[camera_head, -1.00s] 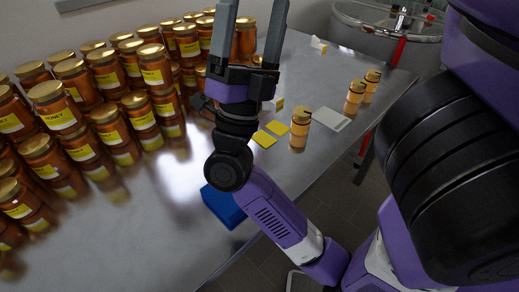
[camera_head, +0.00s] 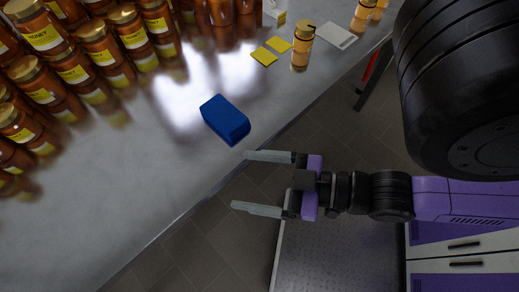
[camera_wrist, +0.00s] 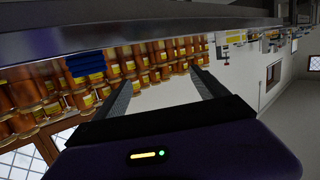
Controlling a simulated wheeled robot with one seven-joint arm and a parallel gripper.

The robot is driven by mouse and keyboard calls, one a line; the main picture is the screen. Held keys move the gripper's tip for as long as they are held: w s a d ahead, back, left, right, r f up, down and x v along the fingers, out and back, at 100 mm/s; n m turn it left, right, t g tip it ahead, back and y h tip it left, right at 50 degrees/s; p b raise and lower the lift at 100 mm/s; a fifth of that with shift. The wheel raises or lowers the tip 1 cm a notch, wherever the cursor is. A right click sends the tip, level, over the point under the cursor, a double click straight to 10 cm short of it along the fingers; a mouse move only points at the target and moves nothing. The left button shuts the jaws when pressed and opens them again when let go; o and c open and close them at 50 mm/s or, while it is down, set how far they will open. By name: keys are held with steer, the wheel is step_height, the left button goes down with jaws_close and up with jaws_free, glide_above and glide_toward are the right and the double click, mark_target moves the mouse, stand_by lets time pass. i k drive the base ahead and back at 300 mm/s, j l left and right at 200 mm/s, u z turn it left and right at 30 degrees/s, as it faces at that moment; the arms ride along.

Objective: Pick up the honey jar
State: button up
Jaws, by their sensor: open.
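Amber honey jars with gold lids and yellow labels stand packed on the left of the metal table; one labelled HONEY is a honey jar (camera_head: 40,35). A smaller amber jar (camera_head: 301,44) stands apart near the front edge, beside two yellow squares. I cannot tell which jar is meant. My gripper (camera_head: 243,181) is open and empty, pointing left, just off the table's front edge with floor showing below it.
A blue block (camera_head: 226,119) lies on the table (camera_head: 120,200) near its edge, close to my upper finger in the picture. Yellow squares (camera_head: 264,57) and a grey flat device (camera_head: 336,35) lie farther back. The lower-left tabletop is clear.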

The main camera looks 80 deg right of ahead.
mark_target(301, 44)
steer(key=z, duration=1.6)
steer(key=k+j+u, duration=0.2)
steer(key=k, duration=0.2)
steer(key=k+j+u, duration=0.2)
steer(key=k+j, duration=0.1)
steer(key=k, duration=0.1)
